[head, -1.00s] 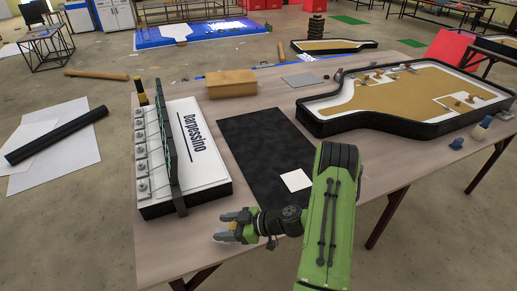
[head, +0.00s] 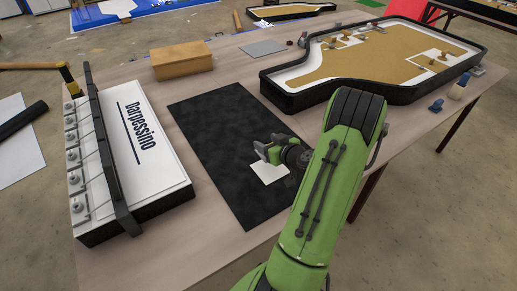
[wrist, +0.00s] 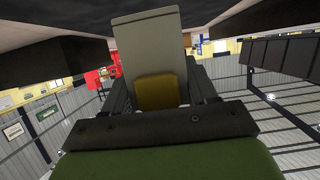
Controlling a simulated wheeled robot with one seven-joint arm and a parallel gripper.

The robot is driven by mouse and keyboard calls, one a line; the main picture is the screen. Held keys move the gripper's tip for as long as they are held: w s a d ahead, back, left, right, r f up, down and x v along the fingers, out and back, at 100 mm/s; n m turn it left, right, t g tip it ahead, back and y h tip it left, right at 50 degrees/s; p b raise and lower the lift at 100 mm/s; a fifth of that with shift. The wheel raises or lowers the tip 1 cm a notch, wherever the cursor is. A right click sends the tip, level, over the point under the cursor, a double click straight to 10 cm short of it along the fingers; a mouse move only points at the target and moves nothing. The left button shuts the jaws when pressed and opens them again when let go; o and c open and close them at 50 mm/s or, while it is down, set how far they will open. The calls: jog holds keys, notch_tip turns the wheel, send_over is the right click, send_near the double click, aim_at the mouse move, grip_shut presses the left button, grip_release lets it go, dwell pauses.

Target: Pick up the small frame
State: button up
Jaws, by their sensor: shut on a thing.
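My gripper (head: 266,150) is over the black sheet (head: 222,130), close to the white square (head: 268,174), and partly covers it. It is shut on a small ochre piece (wrist: 157,93), which shows between the grey finger parts in the wrist view. Most of that piece is hidden, so I cannot tell whether it is the small frame. A black bottle-shaped frame (head: 268,92) with a tan and white inside lies at the back right of the table. Nothing else on the table is clearly a small frame.
The white lightbox (head: 135,140) with dark lettering and a black bar stands at the left. A wooden box (head: 182,64) and a grey plate (head: 262,48) lie at the back. Small blue and cream pieces lie at the right. The front table edge is clear.

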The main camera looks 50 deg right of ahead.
jog(key=shift+f+b, duration=0.45)
jog(key=shift+f, duration=1.85)
jog(key=shift+f+b, duration=0.2)
jog(key=shift+b, duration=0.1)
jog(key=o, duration=1.1)
jog(key=shift+r, duration=0.1)
jog(key=shift+o, duration=0.2)
jog(key=shift+r+p, duration=0.2)
jog(key=shift+p, duration=0.15)
jog(key=v, duration=1.2)
